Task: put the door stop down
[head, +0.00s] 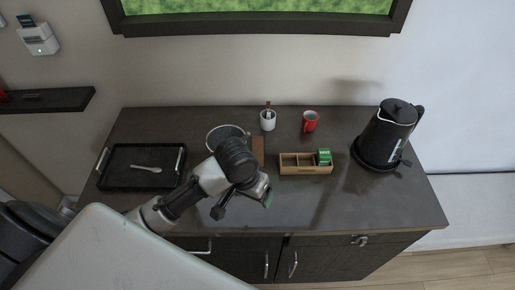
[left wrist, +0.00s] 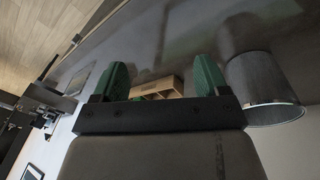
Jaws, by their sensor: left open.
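My left gripper (head: 262,196) is over the front middle of the dark counter, in front of a round container. In the left wrist view its two green fingertips (left wrist: 162,80) are spread apart with nothing held between them. A flat brown piece (head: 258,148) stands or lies just right of the round container, beyond my gripper; it may be the door stop, but I cannot tell for sure. My wrist partly hides that area. My right gripper is not in view.
The round container (head: 226,131), wooden divided box (head: 305,170), white cup (head: 267,121), red mug (head: 310,121) and black kettle (head: 390,133) stand on the counter (head: 375,208). A black tray (head: 125,178) with a spoon is at left. The front right is clear.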

